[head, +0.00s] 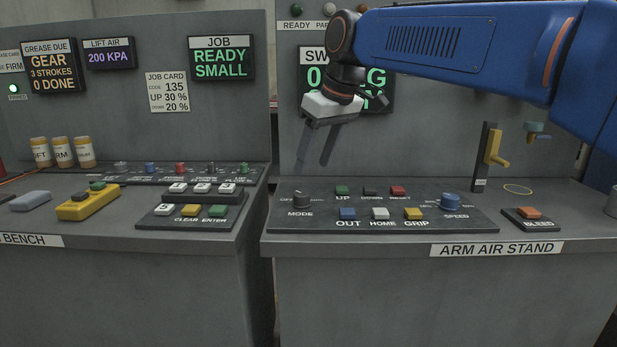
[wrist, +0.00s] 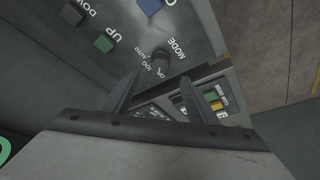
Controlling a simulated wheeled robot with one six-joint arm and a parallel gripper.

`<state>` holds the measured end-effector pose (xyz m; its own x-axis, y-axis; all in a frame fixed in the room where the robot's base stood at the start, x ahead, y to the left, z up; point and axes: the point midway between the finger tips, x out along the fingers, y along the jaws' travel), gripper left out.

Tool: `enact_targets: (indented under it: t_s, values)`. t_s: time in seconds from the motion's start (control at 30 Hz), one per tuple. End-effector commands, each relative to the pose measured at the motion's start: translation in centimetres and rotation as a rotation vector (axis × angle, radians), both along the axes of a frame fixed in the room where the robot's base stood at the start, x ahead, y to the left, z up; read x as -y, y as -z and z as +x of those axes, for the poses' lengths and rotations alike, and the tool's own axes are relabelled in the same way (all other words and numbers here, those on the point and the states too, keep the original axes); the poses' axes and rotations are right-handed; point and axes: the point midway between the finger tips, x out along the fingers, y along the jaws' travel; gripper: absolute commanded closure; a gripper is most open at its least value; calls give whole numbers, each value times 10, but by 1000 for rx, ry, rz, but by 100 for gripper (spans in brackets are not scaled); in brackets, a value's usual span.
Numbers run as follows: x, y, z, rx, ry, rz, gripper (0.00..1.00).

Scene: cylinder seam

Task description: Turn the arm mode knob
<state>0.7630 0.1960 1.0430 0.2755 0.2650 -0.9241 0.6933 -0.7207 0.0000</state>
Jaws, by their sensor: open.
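The arm mode knob (head: 302,200) is a dark round knob at the left end of the black control panel on the arm air stand, above the MODE label. In the wrist view the knob (wrist: 160,66) stands just beyond the fingertips, with OFF, JOG and AUTO marks around it. My gripper (head: 314,170) is open and empty, its two dark fingers pointing down above and behind the knob. In the wrist view my gripper (wrist: 157,88) has its fingers apart, with the knob beyond the gap. I cannot tell exactly where the knob points.
Up, down, reset, out, home and grip buttons (head: 380,214) and a blue speed knob (head: 451,201) share the panel. A yellow lever (head: 494,148) stands at right, near the bleed button (head: 529,212). The left bench has a keypad (head: 190,213) across a narrow gap.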

Motion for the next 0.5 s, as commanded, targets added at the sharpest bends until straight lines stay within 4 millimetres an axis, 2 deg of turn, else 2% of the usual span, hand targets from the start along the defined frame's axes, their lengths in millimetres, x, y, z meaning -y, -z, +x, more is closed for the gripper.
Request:
enact_targets:
  t_s: [0.03,0.2,0.5]
  values:
    - [3,-11,-2,3,0,1,47]
    - [11,-40,-12,3,0,1,47]
    - [20,-69,-21,1,0,1,47]
